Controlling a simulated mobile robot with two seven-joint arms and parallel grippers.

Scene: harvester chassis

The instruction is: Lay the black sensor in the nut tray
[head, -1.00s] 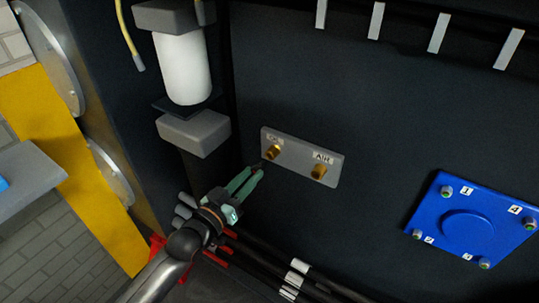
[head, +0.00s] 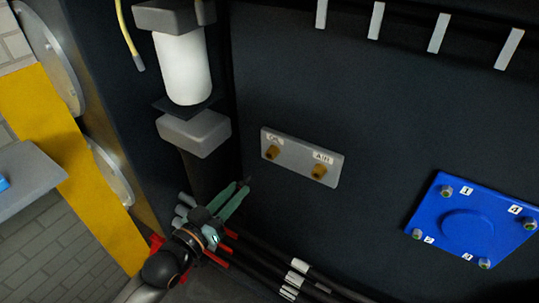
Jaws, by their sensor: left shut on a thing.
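My left gripper (head: 236,196) has green fingers and is in the lower middle of the head view, below and left of a grey plate with brass fittings. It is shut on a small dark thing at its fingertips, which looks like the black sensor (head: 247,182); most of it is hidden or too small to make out. The fingertips are apart from the plate. I cannot make out a nut tray for certain; a small blue thing (head: 3,183), cut off by the left edge, sits on a grey surface (head: 35,172). My right gripper is not in view.
The grey plate (head: 298,170) carries brass fittings marked OIL and AIR. A white cylinder (head: 183,68) hangs above the gripper. Black hoses (head: 265,252) with red parts run beneath. A blue cover (head: 470,225) with numbered bolts is at right. A yellow post (head: 75,165) stands left.

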